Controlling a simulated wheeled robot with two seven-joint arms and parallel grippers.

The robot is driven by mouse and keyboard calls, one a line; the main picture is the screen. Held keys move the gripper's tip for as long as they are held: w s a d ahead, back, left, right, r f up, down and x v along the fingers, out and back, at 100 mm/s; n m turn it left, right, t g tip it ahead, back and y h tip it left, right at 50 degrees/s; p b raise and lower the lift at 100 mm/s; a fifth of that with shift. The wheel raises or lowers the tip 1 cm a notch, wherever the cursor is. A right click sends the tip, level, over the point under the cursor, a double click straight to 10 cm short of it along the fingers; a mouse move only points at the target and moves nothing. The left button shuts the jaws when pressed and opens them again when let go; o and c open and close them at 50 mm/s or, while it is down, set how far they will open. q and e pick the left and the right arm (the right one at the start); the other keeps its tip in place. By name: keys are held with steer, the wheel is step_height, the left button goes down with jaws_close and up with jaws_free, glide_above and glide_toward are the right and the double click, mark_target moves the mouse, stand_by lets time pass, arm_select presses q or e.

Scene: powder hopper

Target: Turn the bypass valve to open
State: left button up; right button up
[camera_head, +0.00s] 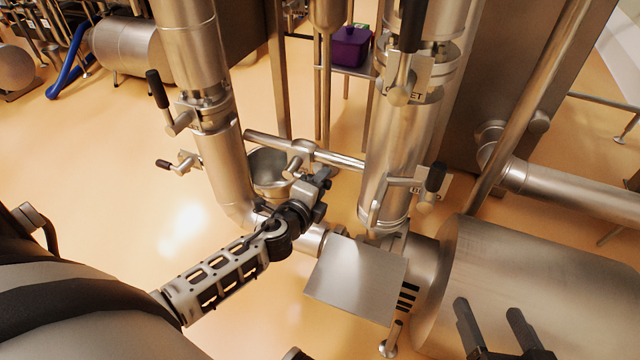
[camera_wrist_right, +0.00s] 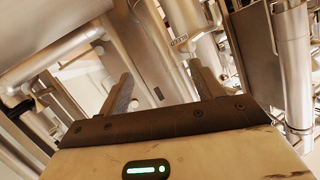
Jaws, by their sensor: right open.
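A thin horizontal pipe (camera_head: 335,157) crosses between the two steel columns in the head view, with a small valve body (camera_head: 299,150) at its middle; it looks like the bypass valve, but I cannot read a label on it. My left gripper (camera_head: 318,183) is at this valve, just below the pipe. The gripper hides the handle area, and I cannot tell whether its fingers touch or hold a handle. My right gripper (camera_head: 489,309) is open and empty at the lower right, in front of the big steel cylinder. Its spread fingers also show in the right wrist view (camera_wrist_right: 163,88).
Black-gripped levers stick out from the left column (camera_head: 157,90) and the right column (camera_head: 435,177). A steel bowl (camera_head: 268,170) stands behind the left gripper. A flat steel box (camera_head: 355,280) and a large cylinder (camera_head: 540,290) fill the lower right.

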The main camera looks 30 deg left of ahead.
arm_select(q)
steer(key=shift+s, duration=0.15)
steer(key=v, duration=1.5)
steer(key=shift+s+p, duration=0.35)
steer(key=shift+p, duration=0.1)
arm_select(e)
steer(key=shift+d, duration=0.15)
arm_select(q)
steer(key=shift+r, duration=0.1)
